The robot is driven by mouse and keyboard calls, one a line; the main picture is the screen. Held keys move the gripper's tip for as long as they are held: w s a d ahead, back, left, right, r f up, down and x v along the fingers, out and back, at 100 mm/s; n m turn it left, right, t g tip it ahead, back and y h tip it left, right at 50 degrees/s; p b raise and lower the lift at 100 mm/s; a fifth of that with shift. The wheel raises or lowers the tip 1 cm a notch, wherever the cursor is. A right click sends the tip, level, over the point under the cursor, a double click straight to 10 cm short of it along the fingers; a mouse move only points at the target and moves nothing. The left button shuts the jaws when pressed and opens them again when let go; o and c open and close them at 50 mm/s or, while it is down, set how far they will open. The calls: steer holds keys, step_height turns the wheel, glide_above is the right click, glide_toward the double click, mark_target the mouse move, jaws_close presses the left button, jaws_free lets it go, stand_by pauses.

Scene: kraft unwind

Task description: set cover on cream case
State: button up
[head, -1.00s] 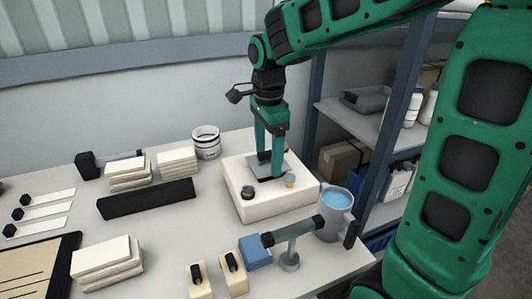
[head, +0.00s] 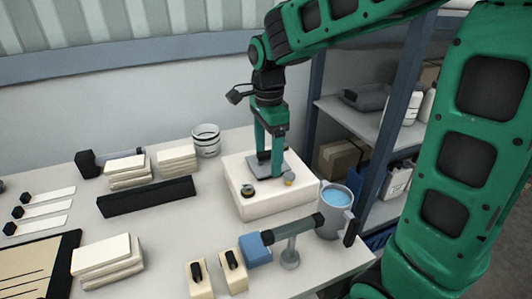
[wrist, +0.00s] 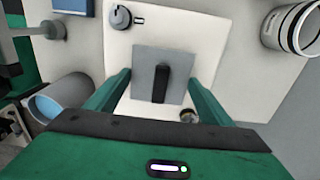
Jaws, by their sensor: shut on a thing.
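The cream case (head: 246,205) is a low, pale block towards the right of the table, and it fills much of the wrist view (wrist: 215,30). The cover is a square grey plate (head: 283,163) with a black grip on top; it lies over the middle of the case in the wrist view (wrist: 145,62). My gripper (head: 270,165) points down over the case, its two green fingers at opposite sides of the cover (wrist: 160,85), shut on it. I cannot tell whether the cover rests on the case or hangs just above. A dark round knob (wrist: 120,18) and a small brass-coloured knob (wrist: 188,115) stand beside it.
A grey mug (head: 336,212) stands close to the case's right. A blue block (head: 256,250) and a grey stand (head: 290,258) are in front. A white tin (head: 206,141) is behind left. A long black bar (head: 147,197) and pale stacks (head: 103,262) lie left.

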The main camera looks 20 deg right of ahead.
steer(key=shift+f, duration=0.45)
stand_by(0.9)
steer(key=o, duration=1.1)
step_height(320, 180, up, 11)
steer(key=shift+w+f, duration=0.1)
steer(key=shift+f, duration=0.05)
